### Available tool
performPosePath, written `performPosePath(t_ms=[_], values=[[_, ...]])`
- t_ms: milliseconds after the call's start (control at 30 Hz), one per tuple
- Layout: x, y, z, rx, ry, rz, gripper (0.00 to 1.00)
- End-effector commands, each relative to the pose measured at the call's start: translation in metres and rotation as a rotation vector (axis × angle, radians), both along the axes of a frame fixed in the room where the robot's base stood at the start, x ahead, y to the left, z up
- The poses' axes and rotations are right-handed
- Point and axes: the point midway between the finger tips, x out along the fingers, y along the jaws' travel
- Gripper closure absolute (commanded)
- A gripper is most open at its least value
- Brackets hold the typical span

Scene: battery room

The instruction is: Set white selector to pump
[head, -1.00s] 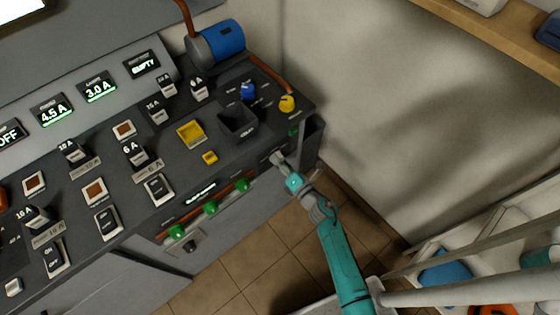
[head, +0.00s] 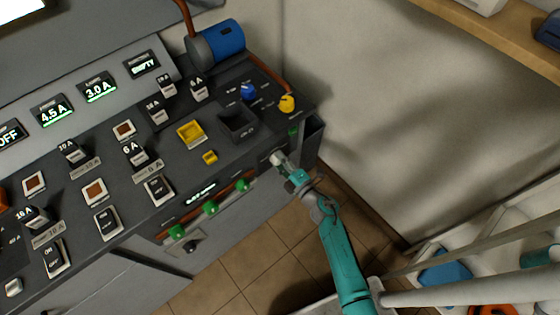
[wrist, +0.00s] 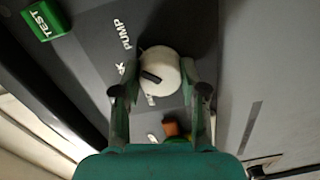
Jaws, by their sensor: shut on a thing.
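The white selector (wrist: 160,64) is a round knob on a dark panel in the wrist view, with a black pointer mark on its lower left side. My gripper (wrist: 161,78) is shut on it, one finger on each side. The PUMP label (wrist: 122,34) is printed up and left of the knob. The mark does not face PUMP; it lies toward the labels lower left, which are partly hidden by the knob and a finger. In the head view the selector (head: 277,157) is a small pale knob at the console's right front, with my gripper (head: 284,165) at it.
A green TEST block (wrist: 41,20) is up and left in the wrist view. An orange-red part (wrist: 171,128) shows between my fingers. Green knobs (head: 211,207) and a copper bar line the console front to the left. A yellow knob (head: 287,103) and blue knob (head: 248,91) stand behind.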

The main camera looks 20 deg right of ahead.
Motion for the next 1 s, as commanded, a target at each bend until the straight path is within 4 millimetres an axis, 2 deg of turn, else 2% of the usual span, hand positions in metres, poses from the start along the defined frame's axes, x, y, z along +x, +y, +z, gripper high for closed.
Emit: performPosePath(t_ms=[400,1000], values=[[0.0000,-0.0005,-0.0004,0.212,0.070,-0.001,0.92],[-0.0001,-0.0006,-0.0007,0.255,0.084,-0.001,0.92]])
